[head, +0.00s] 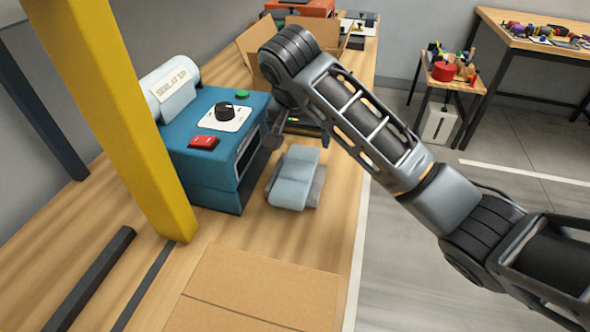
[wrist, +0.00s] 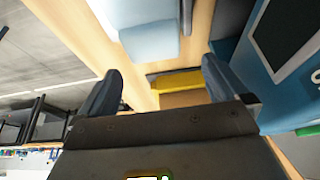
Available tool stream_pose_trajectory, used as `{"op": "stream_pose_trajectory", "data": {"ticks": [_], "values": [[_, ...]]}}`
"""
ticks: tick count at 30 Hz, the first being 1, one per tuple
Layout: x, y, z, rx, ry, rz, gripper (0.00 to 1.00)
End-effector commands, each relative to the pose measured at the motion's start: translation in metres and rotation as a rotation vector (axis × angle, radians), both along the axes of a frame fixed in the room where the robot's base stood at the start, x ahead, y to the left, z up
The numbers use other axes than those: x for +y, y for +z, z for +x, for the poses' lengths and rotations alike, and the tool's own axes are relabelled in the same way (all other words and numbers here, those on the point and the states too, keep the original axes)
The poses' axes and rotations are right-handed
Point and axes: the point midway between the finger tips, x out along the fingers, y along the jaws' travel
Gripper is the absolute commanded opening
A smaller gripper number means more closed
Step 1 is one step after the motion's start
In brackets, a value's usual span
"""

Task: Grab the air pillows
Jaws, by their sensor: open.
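The air pillows (head: 295,178) are pale blue and puffy, lying on the wooden bench just right of the blue machine. In the wrist view the air pillows (wrist: 150,42) show at the top, beyond my fingertips. My gripper (wrist: 162,75) is open, with its two dark fingers spread and nothing between them. In the head view my gripper is mostly hidden by my arm, close to the far side of the pillows. I cannot tell how high it is above the bench.
The blue machine (head: 215,150) with a dial, green and red buttons and a white roll stands left of the pillows. A yellow post (head: 120,110) rises nearer. A flat cardboard piece (head: 255,290) lies in front, and an open carton (head: 250,45) stands behind. Bare bench surrounds the pillows' near side.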

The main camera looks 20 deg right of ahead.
Motion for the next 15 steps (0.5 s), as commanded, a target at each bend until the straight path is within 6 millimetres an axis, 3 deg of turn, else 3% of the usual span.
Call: {"op": "stream_pose_trajectory", "data": {"ticks": [9, 15], "values": [[-0.012, -0.039, 0.006, 0.001, -0.001, -0.001, 1.0], [-0.012, -0.043, 0.008, -0.001, 0.0, -0.001, 1.0]]}}
